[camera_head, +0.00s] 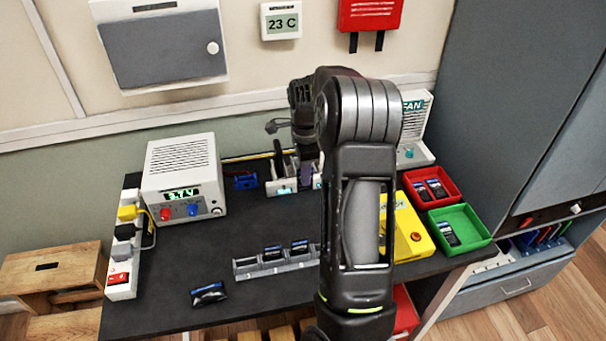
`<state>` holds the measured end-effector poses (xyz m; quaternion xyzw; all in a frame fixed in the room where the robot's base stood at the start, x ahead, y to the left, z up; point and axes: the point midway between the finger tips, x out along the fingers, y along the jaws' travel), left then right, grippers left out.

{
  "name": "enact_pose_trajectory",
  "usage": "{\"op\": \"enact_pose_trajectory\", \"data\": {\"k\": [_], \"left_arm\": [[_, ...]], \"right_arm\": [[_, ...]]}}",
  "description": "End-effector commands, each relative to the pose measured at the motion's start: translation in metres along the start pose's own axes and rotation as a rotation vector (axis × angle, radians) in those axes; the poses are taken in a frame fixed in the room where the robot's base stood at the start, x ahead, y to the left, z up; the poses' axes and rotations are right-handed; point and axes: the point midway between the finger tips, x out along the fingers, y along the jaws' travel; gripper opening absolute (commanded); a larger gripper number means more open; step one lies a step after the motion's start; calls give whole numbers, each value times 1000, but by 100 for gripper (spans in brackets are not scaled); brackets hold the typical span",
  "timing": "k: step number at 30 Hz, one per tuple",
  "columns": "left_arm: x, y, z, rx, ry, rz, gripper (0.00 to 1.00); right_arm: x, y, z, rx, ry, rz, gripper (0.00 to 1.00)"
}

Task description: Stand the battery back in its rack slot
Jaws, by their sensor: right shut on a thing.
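My right gripper (305,157) points down over the back of the table, partly hidden by my own forearm. It is shut on a dark, purplish battery (306,173), of which only a small part shows. The battery is upright at a white holder (281,189) with a green light; I cannot tell whether it touches it. A grey slotted rack (247,273) stands at the table's front middle, with dark batteries (299,247) in some slots. Its right end is hidden by my arm. Another dark battery (208,294) lies flat at the front left. My left gripper is out of view.
A white meter box (183,165) and a power strip (122,250) stand at the left. A yellow device (413,240), a red tray (450,194) and a green tray (472,218) with dark items are at the right. The table's middle (270,222) is clear.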

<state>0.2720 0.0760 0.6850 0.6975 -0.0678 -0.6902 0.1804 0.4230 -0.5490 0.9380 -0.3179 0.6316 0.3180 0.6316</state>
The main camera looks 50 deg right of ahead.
Motion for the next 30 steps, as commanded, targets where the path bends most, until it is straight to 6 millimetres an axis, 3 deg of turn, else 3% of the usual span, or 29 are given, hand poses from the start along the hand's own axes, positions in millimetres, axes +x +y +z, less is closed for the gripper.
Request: {"op": "enact_pose_trajectory", "data": {"k": [14,19,23,26,30], "left_arm": [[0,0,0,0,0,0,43],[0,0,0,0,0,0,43],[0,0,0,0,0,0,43],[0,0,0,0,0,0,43],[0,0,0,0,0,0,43]], "right_arm": [[0,0,1,-3,0,0,0],[-1,0,20,-99,-5,2,0],[-3,2,61,-316,-13,4,0],[-6,8,107,-576,-21,4,0],[-13,29,185,-1034,-29,2,0]]}}
